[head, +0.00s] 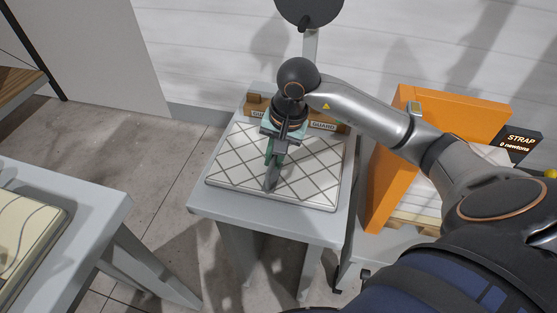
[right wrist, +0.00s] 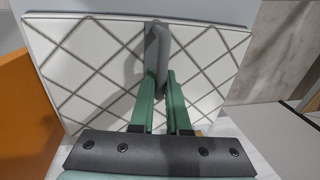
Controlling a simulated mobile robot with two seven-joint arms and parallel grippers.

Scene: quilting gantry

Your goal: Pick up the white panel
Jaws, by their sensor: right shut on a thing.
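The white panel (head: 225,160), quilted with dark diamond lines, lies flat on a small grey table (head: 207,200). It also fills much of the right wrist view (right wrist: 85,65). My right gripper (head: 273,160) reaches down over the middle of the panel. Its green fingers (right wrist: 160,85) are shut on a narrow grey piece (right wrist: 157,45), which stands up from the panel's surface or just above it. I cannot tell whether this grey piece is fixed to the panel. It also shows below the fingertips in the head view (head: 271,178). My left gripper is out of view.
Brown blocks labelled GUARD (head: 325,126) stand behind the panel. Another grey table (head: 95,205) with a cream pad (head: 25,230) is at the left, with open floor between the tables.

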